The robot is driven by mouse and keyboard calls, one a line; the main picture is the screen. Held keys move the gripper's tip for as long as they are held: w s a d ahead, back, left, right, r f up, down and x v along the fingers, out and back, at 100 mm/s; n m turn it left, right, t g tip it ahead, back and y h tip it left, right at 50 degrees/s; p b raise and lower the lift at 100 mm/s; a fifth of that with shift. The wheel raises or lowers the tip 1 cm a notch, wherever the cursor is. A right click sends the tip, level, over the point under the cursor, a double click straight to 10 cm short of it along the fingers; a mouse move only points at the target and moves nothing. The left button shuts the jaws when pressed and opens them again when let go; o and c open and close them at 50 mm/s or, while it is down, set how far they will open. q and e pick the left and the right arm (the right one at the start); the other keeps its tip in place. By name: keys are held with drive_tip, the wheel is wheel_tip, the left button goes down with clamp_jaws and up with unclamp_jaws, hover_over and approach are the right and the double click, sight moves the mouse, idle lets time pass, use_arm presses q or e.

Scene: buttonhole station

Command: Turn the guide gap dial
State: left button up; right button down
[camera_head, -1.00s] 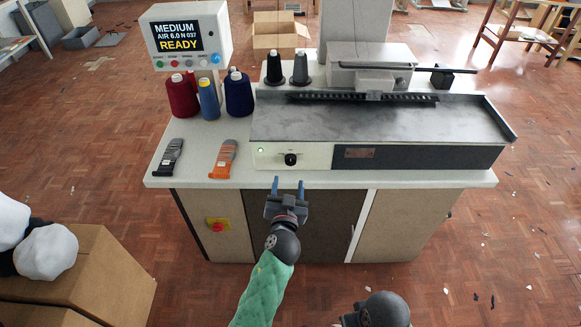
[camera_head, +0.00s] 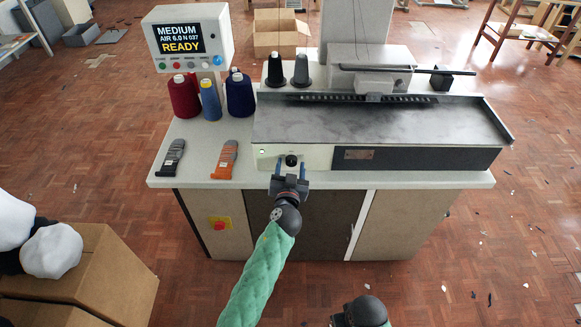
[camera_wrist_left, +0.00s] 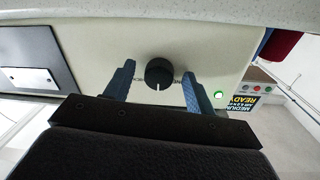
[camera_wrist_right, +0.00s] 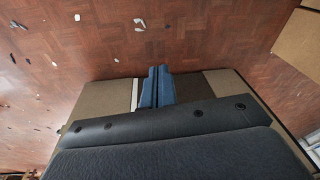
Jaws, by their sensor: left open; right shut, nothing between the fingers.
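The guide gap dial (camera_head: 291,160) is a small black knob on the cream front panel of the machine. In the left wrist view the dial (camera_wrist_left: 159,73) has a white pointer line and sits between my two blue fingers, with a gap visible on each side. My left gripper (camera_head: 290,172) is open, with its fingertips at the panel around the dial; I cannot tell how deep they reach. My right gripper is shut and empty in the right wrist view (camera_wrist_right: 157,85), low in front of the cabinet. Its fingers are hidden in the head view.
A green lamp (camera_wrist_left: 218,95) is lit beside the dial.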

use_arm(q)
drive_tip(key=c, duration=1)
drive_tip(key=shift+m, duration=0.3)
use_arm(e)
drive_tip(key=shift+f, duration=0.15)
use_arm(q)
drive_tip(key=shift+r+m+p, duration=0.15)
drive_tip(key=shift+m+p, duration=0.25)
drive_tip(key=shift+m, duration=0.6)
drive_tip(key=m+p, duration=0.1)
drive_tip(key=m, duration=0.3)
drive_tip(key=m+p, duration=0.1)
drive_tip(key=m, duration=0.2)
drive_tip(key=shift+r+m+g+y+p, duration=0.1)
drive_tip(key=shift+m+g+y+p, duration=0.2)
drive_tip(key=shift+m, duration=0.1)
drive_tip(key=shift+o, duration=0.2)
drive_tip(key=shift+m, duration=0.7)
use_arm(e)
wheel_tip(320, 180, down, 15)
drive_tip(key=s+d, duration=0.1)
drive_tip(key=shift+s+d, duration=0.2)
drive_tip(key=shift+s, duration=0.2)
drive_tip(key=shift+s+f, duration=0.1)
drive_tip(key=shift+f, duration=0.1)
